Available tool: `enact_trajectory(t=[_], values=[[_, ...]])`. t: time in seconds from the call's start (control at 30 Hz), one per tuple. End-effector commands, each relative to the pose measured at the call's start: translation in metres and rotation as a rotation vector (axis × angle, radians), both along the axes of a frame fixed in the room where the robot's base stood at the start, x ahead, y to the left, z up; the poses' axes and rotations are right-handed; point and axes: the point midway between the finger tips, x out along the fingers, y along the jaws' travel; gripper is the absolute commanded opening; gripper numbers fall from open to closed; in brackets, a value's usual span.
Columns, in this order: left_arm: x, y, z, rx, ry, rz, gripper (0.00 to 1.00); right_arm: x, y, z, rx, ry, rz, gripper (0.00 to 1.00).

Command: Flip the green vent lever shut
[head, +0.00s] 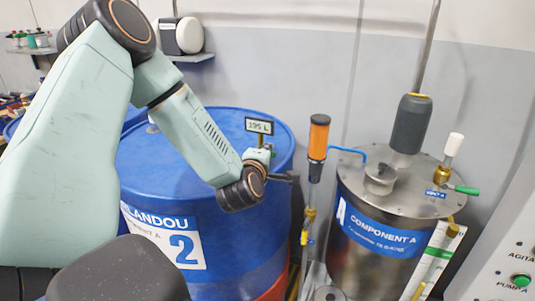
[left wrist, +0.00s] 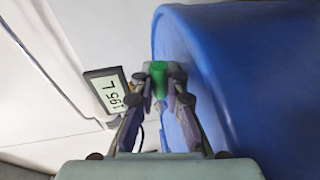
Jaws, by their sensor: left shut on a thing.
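The green vent lever (head: 466,190) is on the right side of the steel tank's lid, next to a small blue vent label (head: 436,194). Its handle points right and lies about level. My left gripper (head: 290,178) is at the blue drum, well to the left of this lever, with nothing of it touching the tank. In the left wrist view its fingers (left wrist: 160,100) are closed on a short green cylinder (left wrist: 158,74); I cannot tell what this belongs to. The fingertips are small and partly hidden in the head view. My right gripper is not in view.
The blue drum (head: 200,140) stands under my left arm. A 195 L display (head: 259,125) is just above the gripper. An orange-topped upright tool (head: 318,140) and a blue hose (head: 347,149) lie between gripper and steel tank (head: 375,245). A white-topped brass fitting (head: 443,170) stands near the lever.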

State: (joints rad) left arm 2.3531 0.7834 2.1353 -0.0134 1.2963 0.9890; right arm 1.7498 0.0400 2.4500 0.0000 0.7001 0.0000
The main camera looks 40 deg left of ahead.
Motion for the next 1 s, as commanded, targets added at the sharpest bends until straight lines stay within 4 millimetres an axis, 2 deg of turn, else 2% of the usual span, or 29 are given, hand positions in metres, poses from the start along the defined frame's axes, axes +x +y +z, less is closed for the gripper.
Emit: enact_trajectory(t=[0.03,0.07,0.17,0.43,0.57,1.0], values=[[-0.002,0.001,-0.002,-0.003,0.005,0.004,0.00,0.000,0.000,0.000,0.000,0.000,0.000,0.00],[-0.002,0.001,-0.002,-0.003,0.005,0.004,0.15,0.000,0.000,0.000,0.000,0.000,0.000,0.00],[-0.001,0.001,-0.002,-0.004,0.005,0.004,0.23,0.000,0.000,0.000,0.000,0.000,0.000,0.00],[-0.001,0.000,-0.001,-0.003,0.002,0.002,0.23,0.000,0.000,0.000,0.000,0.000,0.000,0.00],[-0.007,-0.003,0.000,-0.005,0.002,0.001,0.23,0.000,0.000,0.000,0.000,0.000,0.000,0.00],[-0.060,-0.030,0.012,-0.008,0.000,0.003,0.23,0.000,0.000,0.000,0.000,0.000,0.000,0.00]])
